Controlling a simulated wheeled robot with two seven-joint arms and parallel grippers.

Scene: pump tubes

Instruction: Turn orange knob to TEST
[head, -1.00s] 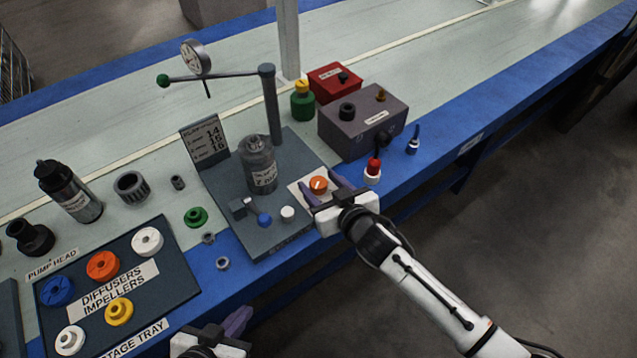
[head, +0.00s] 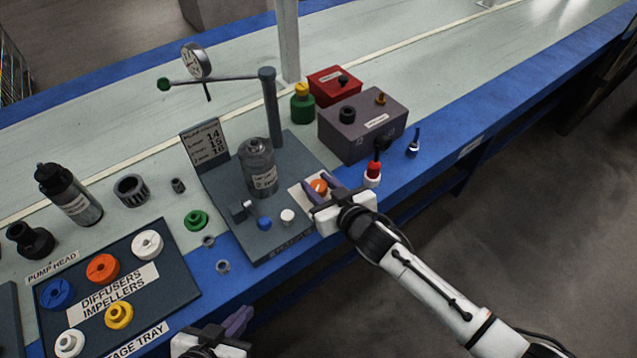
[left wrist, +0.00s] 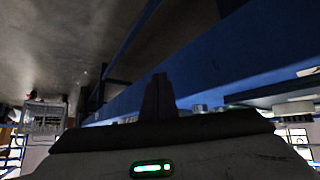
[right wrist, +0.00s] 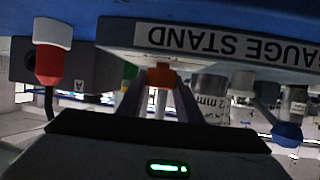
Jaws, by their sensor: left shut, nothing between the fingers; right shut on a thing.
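The orange knob (head: 319,186) sits on a pale plate (head: 300,196) at the right front of the grey gauge stand (head: 250,240). My right gripper (head: 324,190) is shut on the orange knob, with a purple finger on each side of it. In the right wrist view the knob (right wrist: 161,76) shows between the fingertips. The fingers partly cover the plate, and I cannot read any TEST mark or the knob's setting. My left gripper (head: 238,321) is shut and empty at the bottom edge; its fingers (left wrist: 158,98) are together in the left wrist view.
A red-and-white plug (head: 373,171) stands close right of my right gripper. A grey box (head: 362,126) is behind it. A blue ball (head: 264,223) and white knob (head: 287,215) are left of the plate. The impeller tray (head: 180,283) lies at left.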

